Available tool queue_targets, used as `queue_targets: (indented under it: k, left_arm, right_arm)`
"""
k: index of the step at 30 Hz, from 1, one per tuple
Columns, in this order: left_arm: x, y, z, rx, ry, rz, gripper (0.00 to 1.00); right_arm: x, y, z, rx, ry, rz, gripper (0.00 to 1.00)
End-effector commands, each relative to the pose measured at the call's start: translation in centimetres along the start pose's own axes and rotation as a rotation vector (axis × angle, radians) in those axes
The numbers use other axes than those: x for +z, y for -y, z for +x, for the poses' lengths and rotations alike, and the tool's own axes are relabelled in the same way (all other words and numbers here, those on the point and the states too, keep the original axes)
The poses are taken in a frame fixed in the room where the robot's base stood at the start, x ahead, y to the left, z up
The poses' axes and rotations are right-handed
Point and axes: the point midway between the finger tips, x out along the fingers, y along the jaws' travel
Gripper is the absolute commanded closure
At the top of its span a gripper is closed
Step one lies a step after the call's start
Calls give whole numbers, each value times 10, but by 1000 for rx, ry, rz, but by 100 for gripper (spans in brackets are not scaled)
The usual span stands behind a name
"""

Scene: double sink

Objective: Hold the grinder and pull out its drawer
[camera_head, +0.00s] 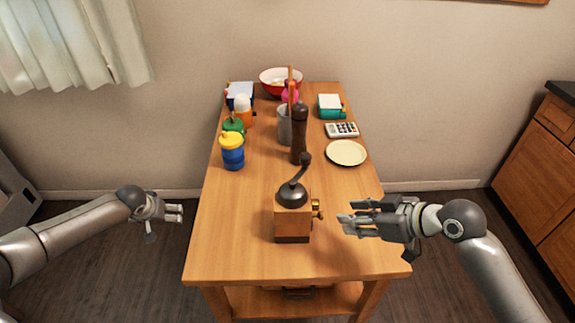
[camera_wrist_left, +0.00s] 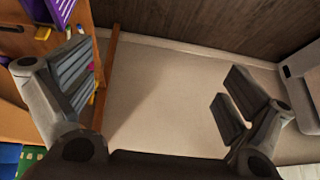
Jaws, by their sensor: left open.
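The grinder (camera_head: 292,220) stands upright near the front middle of the wooden table. It has a wooden body, a dark domed top and a crank handle. Its brass drawer knob (camera_head: 317,208) faces right, and the drawer looks shut. My right gripper (camera_head: 345,220) is to the right of the grinder, fingers spread and pointing at the knob, apart from it and empty. My left gripper (camera_head: 180,212) is open and empty, left of the table edge and well apart from the grinder. The left wrist view shows its spread fingers (camera_wrist_left: 158,90) with nothing between them.
A dark pepper mill (camera_head: 299,135) stands behind the grinder. A blue jar with a yellow lid (camera_head: 232,155), a plate (camera_head: 346,152), a calculator (camera_head: 341,130) and a red bowl (camera_head: 281,80) are farther back. The table (camera_head: 240,230) is clear on both sides of the grinder.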

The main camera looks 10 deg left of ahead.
Motion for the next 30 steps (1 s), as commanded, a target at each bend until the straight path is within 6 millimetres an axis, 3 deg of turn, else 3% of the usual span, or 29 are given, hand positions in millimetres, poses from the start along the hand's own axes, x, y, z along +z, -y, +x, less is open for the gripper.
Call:
queue_targets:
  k: [1,4,8,11,15,21,27,30]
  left_arm:
    - [-15,9,-20,-11,0,-26,0]
    - [-27,15,-52,-21,37,-81,0]
    - [-32,-1,-82,-5,106,-81,0]
    - [-35,-39,-99,42,169,3,0]
    - [-44,-115,-125,143,243,239,0]
    - [-53,-211,-172,277,295,621,0]
    - [-55,-290,-236,384,312,1036,0]
    - [-54,-319,-267,420,314,1228,0]
  right_arm:
    - [0,0,0,0,0,0,64]
    - [0,0,0,0,0,0,64]
    - [0,0,0,0,0,0,64]
    - [0,0,0,0,0,0,64]
    - [0,0,0,0,0,0,64]
    - [0,0,0,0,0,0,64]
    - [0,0,0,0,0,0,64]
    - [0,0,0,0,0,0,64]
